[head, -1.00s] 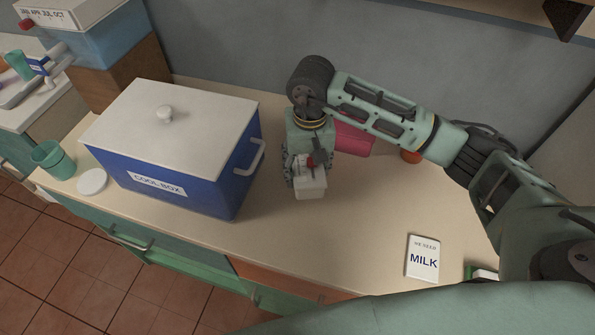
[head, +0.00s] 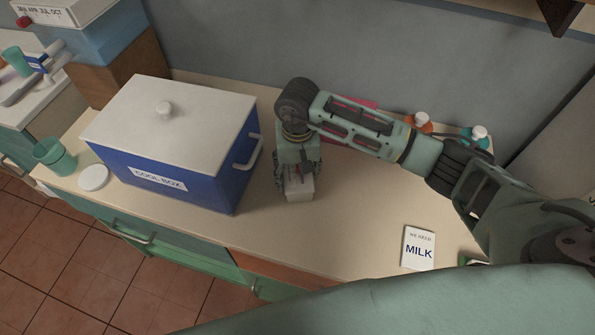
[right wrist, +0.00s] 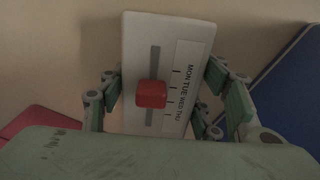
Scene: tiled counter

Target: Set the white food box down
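The white food box (head: 299,188) appears to rest on the counter, right of the blue cool box. In the right wrist view the food box (right wrist: 185,35) shows a red slider and a strip of weekday names. My right gripper (head: 298,180) points down over it, one finger on each side. In the right wrist view the fingers of the right gripper (right wrist: 168,100) look spread, with a gap on the box's right side; contact on the left is unclear. My left gripper is not in view.
The blue cool box (head: 205,185) with its white lid stands close on the left. A green cup (head: 54,157) and a white disc (head: 94,177) lie beyond it. A MILK note (head: 418,248) lies at right. Orange (head: 417,123) and teal (head: 475,137) containers stand behind my arm. The front-middle counter is clear.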

